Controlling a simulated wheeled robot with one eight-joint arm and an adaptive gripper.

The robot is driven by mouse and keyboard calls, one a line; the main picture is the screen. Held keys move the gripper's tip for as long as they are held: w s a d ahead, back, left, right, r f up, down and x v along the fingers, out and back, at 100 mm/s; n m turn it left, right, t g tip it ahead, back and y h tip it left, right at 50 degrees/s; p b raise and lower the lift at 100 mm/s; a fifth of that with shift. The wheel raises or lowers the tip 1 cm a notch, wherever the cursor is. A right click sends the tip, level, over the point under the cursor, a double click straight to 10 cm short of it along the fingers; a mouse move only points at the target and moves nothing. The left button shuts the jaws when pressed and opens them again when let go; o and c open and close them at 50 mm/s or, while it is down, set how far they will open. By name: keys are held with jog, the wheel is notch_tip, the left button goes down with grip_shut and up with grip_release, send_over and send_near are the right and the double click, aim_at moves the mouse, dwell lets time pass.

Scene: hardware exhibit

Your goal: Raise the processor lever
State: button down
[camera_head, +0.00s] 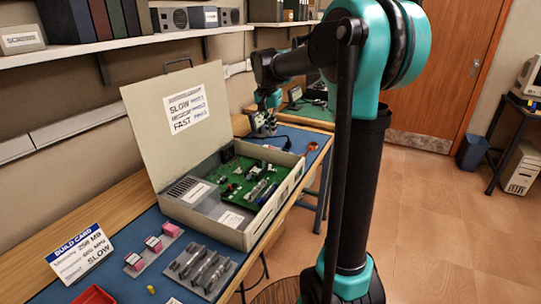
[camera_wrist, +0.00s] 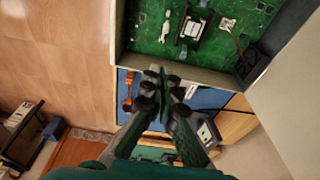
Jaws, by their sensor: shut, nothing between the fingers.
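The open beige computer case (camera_head: 245,240) stands on the bench with its lid up and a green circuit board (camera_head: 236,181) inside. The board (camera_wrist: 150,47) fills the top of the wrist view. A black frame-like part (camera_wrist: 196,38) on it looks like the processor socket, with a small pale part (camera_wrist: 166,32) beside it. I cannot make out the lever for certain in either view. My gripper (camera_wrist: 161,82) is shut and empty, in front of the case wall in the wrist view. In the head view my gripper (camera_head: 268,118) is beyond the case's far end, apart from the board.
The upright lid (camera_head: 180,120) borders the case on the left. An orange item (camera_head: 311,146) and a black cable lie behind the case.

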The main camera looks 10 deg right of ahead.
jog(key=shift+w+r, duration=0.25)
jog(key=shift+w, duration=0.1)
jog(key=x, duration=0.4)
jog(key=s+x, duration=0.1)
jog(key=x, duration=0.2)
jog(key=a+x, duration=0.1)
jog(key=x, duration=0.3)
jog(key=shift+s+f, duration=0.2)
jog(key=shift+f, duration=0.35)
jog(key=shift+s+a+f, duration=0.25)
jog(key=shift+s+f, duration=0.1)
jog(key=shift+f, duration=0.3)
jog(key=shift+a, duration=0.1)
